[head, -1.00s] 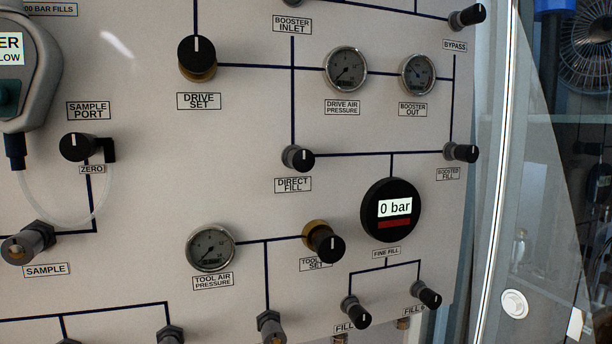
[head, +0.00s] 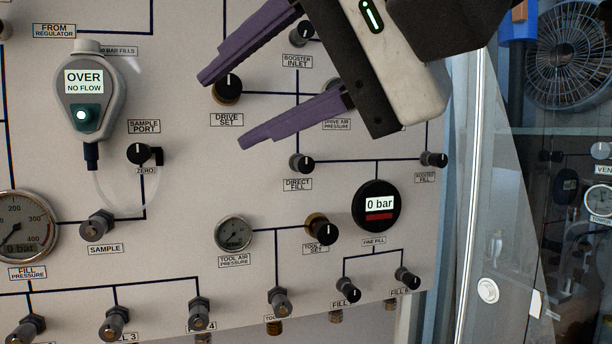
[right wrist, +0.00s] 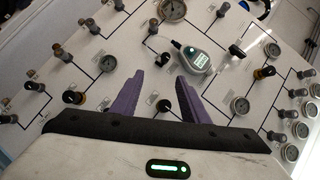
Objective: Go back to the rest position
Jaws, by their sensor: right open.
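My right gripper (head: 222,110) comes in from the top right in the head view, in front of the fill panel (head: 185,255). Its two purple fingers are apart with nothing between them. The drive set knob (head: 228,87) shows between and behind the fingertips; I cannot tell the gap to it in depth. The arm hides the booster out gauge and most of the drive air pressure gauge. In the right wrist view the purple fingers (right wrist: 165,95) are also spread and empty, with the panel beyond. My left gripper is in neither view.
A grey handheld analyser (head: 88,95) reading "OVER NO FLOW" hangs on the panel, its clear tube looping to the sample port (head: 140,153). A round display (head: 377,206) reads "0 bar". A glass door (head: 480,220) and a fan (head: 575,50) are at the right.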

